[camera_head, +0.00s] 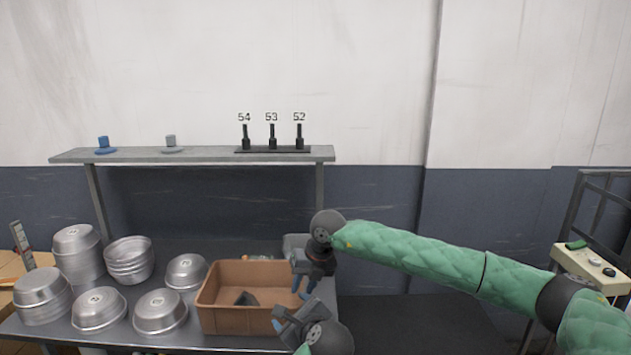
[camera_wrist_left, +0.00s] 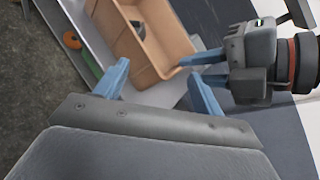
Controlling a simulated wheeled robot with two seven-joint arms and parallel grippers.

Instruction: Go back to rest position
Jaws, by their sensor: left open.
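My right gripper (camera_head: 303,285) hangs over the right end of the brown bin (camera_head: 245,318), its blue fingers apart and nothing seen between them. It also shows at the upper right of the left wrist view (camera_wrist_left: 197,66), close to my left gripper. My left gripper (camera_head: 290,312) is low at the front right corner of the bin. In the left wrist view (camera_wrist_left: 163,90) its blue fingers are wide apart and empty. Part of the bin's right end is hidden behind the grippers.
Stacked metal pans (camera_head: 78,255) and single upturned pans (camera_head: 160,312) stand left of the bin. A dark object (camera_head: 246,299) lies in the bin. A shelf (camera_head: 205,154) runs above the table. A control box (camera_head: 590,268) stands at the far right.

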